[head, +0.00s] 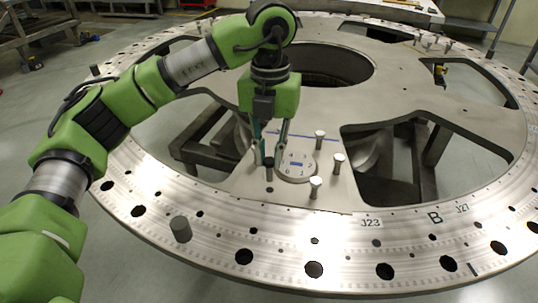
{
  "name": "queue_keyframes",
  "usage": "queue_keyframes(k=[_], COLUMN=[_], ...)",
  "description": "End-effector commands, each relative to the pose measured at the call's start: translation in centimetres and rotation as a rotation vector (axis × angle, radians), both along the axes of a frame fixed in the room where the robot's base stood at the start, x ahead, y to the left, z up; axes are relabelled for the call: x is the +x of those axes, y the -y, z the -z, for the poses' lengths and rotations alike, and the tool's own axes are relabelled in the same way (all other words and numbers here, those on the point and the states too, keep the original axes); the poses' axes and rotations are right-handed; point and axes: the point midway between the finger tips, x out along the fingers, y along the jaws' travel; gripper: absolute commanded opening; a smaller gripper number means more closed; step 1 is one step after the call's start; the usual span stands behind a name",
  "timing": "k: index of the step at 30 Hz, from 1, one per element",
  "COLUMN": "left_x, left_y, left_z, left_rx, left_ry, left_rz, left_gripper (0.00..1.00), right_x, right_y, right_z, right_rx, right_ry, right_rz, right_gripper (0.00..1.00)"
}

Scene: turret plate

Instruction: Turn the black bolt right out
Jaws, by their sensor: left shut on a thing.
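My left gripper (268,158) points down over the spoke of the large metal turret plate (375,100). Its fingers stand either side of the black bolt (269,172), shut on it. The bolt is small and dark and looks upright, beside a round numbered disc (296,167). Its upper part is partly hidden by the fingers, and I cannot tell how far it sits in its hole. My right gripper is not in view.
Silver-headed bolts stand around the disc: one behind (320,138), one at the right (339,161) and one in front (315,186). A grey cylinder (181,229) stands on the front-left rim. Large openings flank the spoke.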

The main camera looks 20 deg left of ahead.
Motion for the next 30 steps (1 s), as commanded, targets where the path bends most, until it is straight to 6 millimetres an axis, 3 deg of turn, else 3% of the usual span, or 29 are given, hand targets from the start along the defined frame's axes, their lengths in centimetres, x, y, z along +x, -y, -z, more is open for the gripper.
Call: queue_keyframes(k=[16, 30], left_x=[0.0, 0.0], left_y=[0.0, 0.0], left_z=[-3.6, -3.7], left_rx=[-0.002, -0.001], left_ry=[0.001, 0.001], left_rz=[0.000, 0.000], left_gripper=[0.00, 0.00], right_x=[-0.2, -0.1], right_y=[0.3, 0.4], right_z=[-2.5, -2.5], right_rx=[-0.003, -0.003], right_ry=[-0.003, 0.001], right_rz=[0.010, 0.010], right_gripper=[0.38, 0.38])
